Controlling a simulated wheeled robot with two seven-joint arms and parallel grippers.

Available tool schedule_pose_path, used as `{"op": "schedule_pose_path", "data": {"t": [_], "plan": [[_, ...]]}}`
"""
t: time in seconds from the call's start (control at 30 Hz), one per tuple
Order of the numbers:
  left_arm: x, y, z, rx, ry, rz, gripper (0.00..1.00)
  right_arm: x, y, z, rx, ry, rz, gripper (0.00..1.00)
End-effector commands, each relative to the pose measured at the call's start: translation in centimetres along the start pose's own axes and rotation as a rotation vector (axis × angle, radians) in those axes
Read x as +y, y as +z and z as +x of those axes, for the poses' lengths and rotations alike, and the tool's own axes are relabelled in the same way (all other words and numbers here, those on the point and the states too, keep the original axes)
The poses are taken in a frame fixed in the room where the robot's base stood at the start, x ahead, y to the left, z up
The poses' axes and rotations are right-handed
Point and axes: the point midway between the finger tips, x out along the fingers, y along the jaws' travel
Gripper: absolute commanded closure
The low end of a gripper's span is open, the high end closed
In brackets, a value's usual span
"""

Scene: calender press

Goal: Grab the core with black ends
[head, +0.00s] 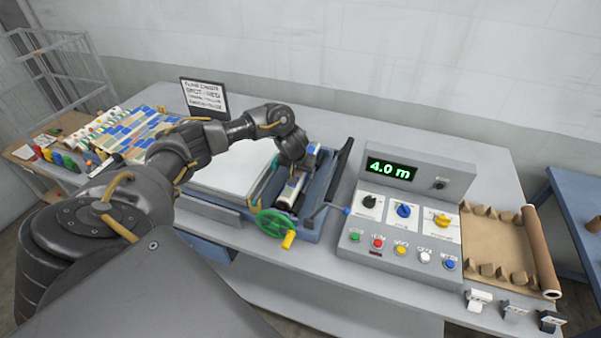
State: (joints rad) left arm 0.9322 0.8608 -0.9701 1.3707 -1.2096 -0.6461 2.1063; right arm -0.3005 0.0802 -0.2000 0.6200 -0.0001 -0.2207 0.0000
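My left gripper (293,178) points down over the blue-framed press bed (325,200), behind the green handwheel. Its fingers are small and partly hidden by my wrist, so I cannot tell whether they are open or shut. A short pale cylinder with a dark near end (289,193) lies in the bed right under the gripper. It may be the core with black ends; its far end is hidden, and I cannot tell whether the fingers touch it. My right gripper is not in view.
The grey control box (400,228) reads 4.0 m. A brown roll (538,250) lies right. Patterned sheets and rolls (135,130) lie left, near a dark sign (204,98).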

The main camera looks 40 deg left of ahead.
Motion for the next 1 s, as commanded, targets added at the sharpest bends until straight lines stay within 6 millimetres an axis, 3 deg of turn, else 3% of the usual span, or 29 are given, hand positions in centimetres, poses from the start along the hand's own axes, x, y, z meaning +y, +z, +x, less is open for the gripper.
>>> {"op": "schedule_pose_path", "data": {"t": [0.03,0.23,0.67,0.83,0.93,1.0], "plan": [[0.0,0.0,0.0,0.000,0.000,0.000,0.54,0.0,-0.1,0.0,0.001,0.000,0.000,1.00],[0.0,0.0,0.0,0.000,0.000,0.000,0.80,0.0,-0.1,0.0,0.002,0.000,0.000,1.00],[0.0,-0.4,-0.8,0.002,0.001,0.000,0.81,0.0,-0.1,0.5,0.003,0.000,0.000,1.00],[0.0,-1.4,-2.8,0.007,0.002,0.000,0.81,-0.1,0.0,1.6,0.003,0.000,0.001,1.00],[-0.1,-0.6,-5.3,0.005,0.001,0.004,0.81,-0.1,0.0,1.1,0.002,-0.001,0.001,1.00],[-0.4,-0.5,-7.9,0.008,-0.003,0.006,0.81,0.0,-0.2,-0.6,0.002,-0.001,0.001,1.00]]}}
